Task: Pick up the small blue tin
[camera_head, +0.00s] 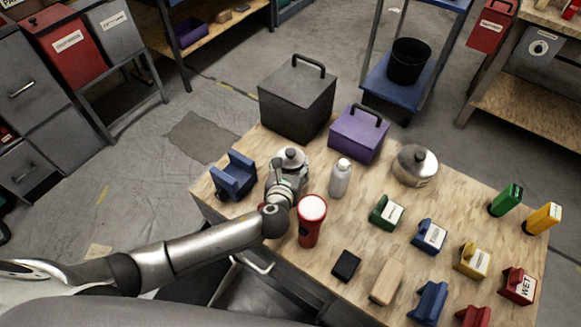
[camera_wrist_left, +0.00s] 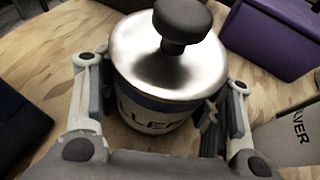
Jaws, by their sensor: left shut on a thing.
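The small blue tin (camera_head: 290,158) stands near the table's back left edge, its metal lid with dark knob showing above my gripper. In the left wrist view the tin (camera_wrist_left: 165,65) shows a shiny lid, a blue band and a partly hidden label. My left gripper (camera_head: 286,180) is shut on the tin, with one finger on each side of its body. The tin's base is hidden, so I cannot tell whether it touches the table. My right gripper is not in view.
A blue holder (camera_head: 234,176) stands left of the tin, a grey bottle (camera_head: 340,178) right of it, and a red cup (camera_head: 312,222) in front. A dark box (camera_head: 297,101) and purple box (camera_head: 358,134) stand behind. A larger metal-lidded pot (camera_head: 414,166) is farther right.

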